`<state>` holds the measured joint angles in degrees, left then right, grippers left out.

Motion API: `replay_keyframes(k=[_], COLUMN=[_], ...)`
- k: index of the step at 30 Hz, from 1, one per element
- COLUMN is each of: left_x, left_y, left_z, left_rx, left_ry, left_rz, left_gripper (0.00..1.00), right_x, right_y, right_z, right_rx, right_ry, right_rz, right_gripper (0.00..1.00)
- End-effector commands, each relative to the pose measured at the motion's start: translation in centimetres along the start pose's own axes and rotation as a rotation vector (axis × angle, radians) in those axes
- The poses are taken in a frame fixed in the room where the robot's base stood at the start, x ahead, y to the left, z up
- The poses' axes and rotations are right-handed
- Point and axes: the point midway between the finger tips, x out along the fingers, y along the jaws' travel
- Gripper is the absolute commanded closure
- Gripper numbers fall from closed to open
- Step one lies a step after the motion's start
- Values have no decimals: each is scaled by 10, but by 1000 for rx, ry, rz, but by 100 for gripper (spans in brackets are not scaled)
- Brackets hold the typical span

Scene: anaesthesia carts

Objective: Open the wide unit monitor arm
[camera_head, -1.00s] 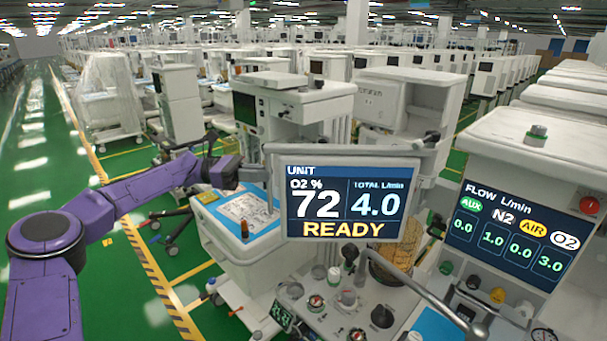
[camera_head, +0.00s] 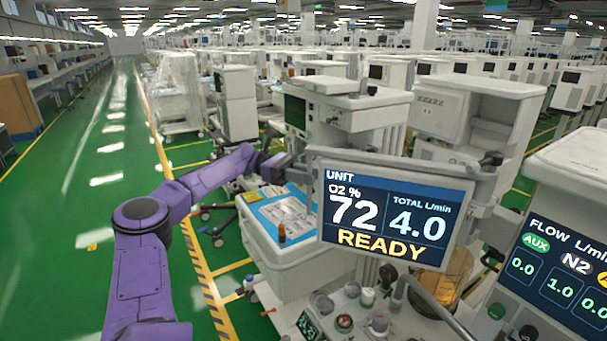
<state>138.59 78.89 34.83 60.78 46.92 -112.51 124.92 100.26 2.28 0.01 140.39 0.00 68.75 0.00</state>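The wide unit monitor (camera_head: 395,213) shows UNIT, 72, 4.0 and READY on a dark blue screen in a grey frame, right of centre. A grey jointed support (camera_head: 490,180) shows at its right side. My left gripper (camera_head: 294,163), at the end of my purple arm, is at the monitor's left edge, by a short grey piece sticking out from the frame. The fingers are small and dark there; I cannot tell whether they are closed on that piece. My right gripper is not in view.
A flow panel (camera_head: 560,275) stands at the right. Below the monitor is a worktop with knobs and gauges (camera_head: 345,322). Green floor (camera_head: 60,220) is clear at the left.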

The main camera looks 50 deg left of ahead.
Motion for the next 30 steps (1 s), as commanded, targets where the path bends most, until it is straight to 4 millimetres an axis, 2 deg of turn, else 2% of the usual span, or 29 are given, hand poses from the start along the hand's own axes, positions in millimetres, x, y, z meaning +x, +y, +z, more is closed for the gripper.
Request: replay_keyframes(k=[12, 17, 22, 30], left_x=[-9, -35, -63, -79], left_y=[0, 1, 2, 1], left_z=[1, -3, -1, 0], left_rx=[4, 3, -1, 3], left_ry=[-8, -6, -6, -7], left_rz=[11, 12, 8, 6], left_gripper=[75, 75, 75, 75], right_x=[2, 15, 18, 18], right_y=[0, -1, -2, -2], right_z=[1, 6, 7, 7], right_rx=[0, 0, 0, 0], right_ry=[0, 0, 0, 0], right_rz=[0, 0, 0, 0], right_gripper=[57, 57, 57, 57])
